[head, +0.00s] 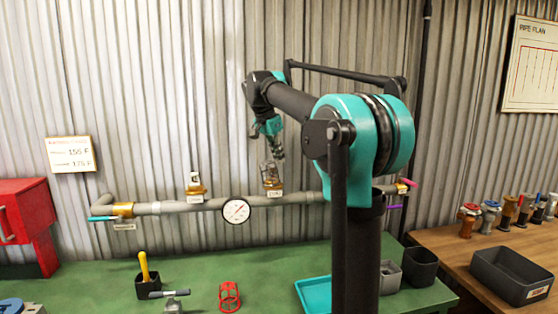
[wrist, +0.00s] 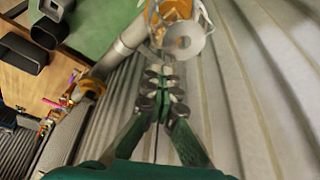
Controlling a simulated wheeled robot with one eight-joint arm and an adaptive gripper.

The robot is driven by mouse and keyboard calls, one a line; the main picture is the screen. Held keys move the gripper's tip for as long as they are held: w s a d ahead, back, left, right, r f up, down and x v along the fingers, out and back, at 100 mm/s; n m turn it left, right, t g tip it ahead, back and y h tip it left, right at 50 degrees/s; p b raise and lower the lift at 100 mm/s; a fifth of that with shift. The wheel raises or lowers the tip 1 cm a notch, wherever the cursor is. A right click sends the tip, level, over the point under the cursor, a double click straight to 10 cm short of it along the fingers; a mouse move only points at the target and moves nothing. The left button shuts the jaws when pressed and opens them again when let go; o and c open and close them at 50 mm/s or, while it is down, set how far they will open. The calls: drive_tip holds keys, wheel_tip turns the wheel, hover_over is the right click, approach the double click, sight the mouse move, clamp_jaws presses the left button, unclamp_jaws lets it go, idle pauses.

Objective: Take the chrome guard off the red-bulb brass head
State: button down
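A brass head (head: 273,190) stands on the grey pipe in the middle of the head view, with a chrome wire guard (head: 270,174) around its upper part. In the wrist view, a round pale disc (wrist: 184,40) sits close ahead of my fingertips, with wires and brass around it. I cannot make out a red bulb. My gripper (head: 279,150) is just above and slightly right of the guard, pointing down. In the wrist view, my gripper's fingertips (wrist: 161,78) are close together with nothing visible between them; whether they fully meet is unclear.
Another brass head (head: 195,190) stands left on the pipe, beside a round gauge (head: 236,210). The green bench (head: 200,265) holds a red cage (head: 229,297), a teal tray (head: 313,294) and dark cups. A grey bin (head: 510,275) and several coloured heads stand on the wooden table at right.

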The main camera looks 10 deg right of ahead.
drive_tip(key=shift+r, duration=0.9)
drive_tip(key=shift+r, duration=0.35)
drive_tip(key=shift+r, duration=0.35)
drive_tip(key=shift+r, duration=0.3)
drive_tip(key=shift+r, duration=0.8)
drive_tip(key=c, duration=2.2)
unclamp_jaws()
drive_tip(key=o, duration=0.4)
